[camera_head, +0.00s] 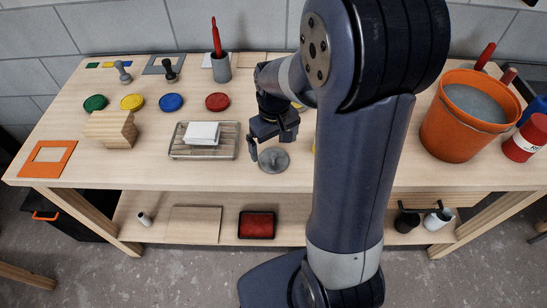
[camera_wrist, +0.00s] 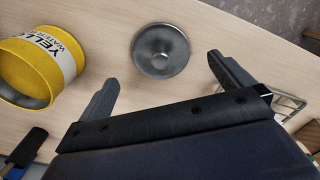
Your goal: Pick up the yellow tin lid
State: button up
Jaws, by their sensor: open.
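A round grey metal lid with a small knob in its middle (camera_head: 273,160) lies flat on the table, and it also shows in the wrist view (camera_wrist: 161,50). A yellow tin (camera_wrist: 30,72) with a white label reading "YELLOW" shows at the left of the wrist view. In the head view my arm hides most of that tin. My gripper (camera_head: 269,145) is open and empty, close above and behind the lid. In the wrist view its two fingers (camera_wrist: 162,70) stand wide apart, with the lid ahead between them and untouched as far as I can see.
A tray with a white block (camera_head: 203,133) is left of the lid; its wire edge shows in the wrist view (camera_wrist: 288,105). Green, yellow (camera_head: 132,101), blue and red discs lie at the back left. An orange bucket (camera_head: 462,125) stands at the right.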

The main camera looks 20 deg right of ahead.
aim_at(275, 156)
jog(key=f, duration=0.3)
jog(key=shift+s+d+f+p, duration=0.1)
jog(key=shift+s+f+p, duration=0.15)
jog(key=shift+s+p, duration=0.15)
jog(key=shift+w+f, duration=0.1)
jog(key=shift+f, duration=0.6)
jog(key=c, duration=1)
jog(key=shift+o, duration=0.2)
